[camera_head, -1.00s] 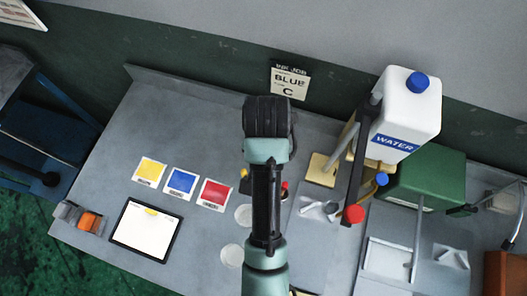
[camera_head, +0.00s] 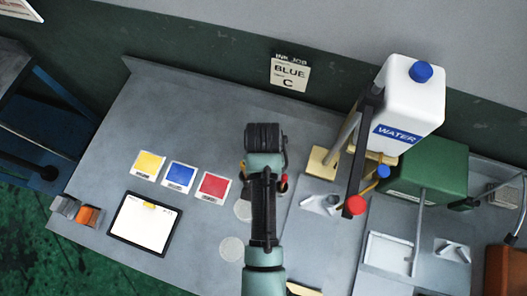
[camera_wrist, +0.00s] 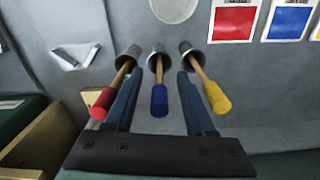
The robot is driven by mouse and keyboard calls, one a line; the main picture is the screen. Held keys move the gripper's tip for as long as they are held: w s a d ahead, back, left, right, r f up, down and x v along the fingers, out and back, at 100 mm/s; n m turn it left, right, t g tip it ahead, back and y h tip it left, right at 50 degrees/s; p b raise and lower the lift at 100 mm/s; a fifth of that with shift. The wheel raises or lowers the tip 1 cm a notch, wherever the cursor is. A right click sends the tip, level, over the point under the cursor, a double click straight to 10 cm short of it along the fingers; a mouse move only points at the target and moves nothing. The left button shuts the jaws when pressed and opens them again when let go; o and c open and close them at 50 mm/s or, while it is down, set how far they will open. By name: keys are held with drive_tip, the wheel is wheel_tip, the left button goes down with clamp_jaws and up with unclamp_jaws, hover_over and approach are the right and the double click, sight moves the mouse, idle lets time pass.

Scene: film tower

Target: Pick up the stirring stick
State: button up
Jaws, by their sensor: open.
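Three sticks stand in separate round holders in the wrist view: a red-handled stick (camera_wrist: 104,100), a blue-handled stick (camera_wrist: 159,98) and a yellow-handled stick (camera_wrist: 214,97). Each has a wooden shaft and a coloured handle end. My gripper (camera_wrist: 160,73) is open, with the blue-handled stick between its two fingers. The red-handled and yellow-handled sticks are outside the fingers, one on each side. I cannot tell whether any finger touches a stick. In the head view my arm hides most of the holders; a bit of red handle (camera_head: 284,182) shows beside it.
A sign (camera_head: 289,73) on the wall reads BLUE C. Yellow (camera_head: 149,164), blue (camera_head: 180,177) and red (camera_head: 214,187) cards and a clipboard (camera_head: 144,226) lie left of my arm. A white water jug (camera_head: 407,100) and green box (camera_head: 430,165) stand right. The bench's back left is clear.

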drive_tip(key=shift+f, duration=0.85)
clamp_jaws()
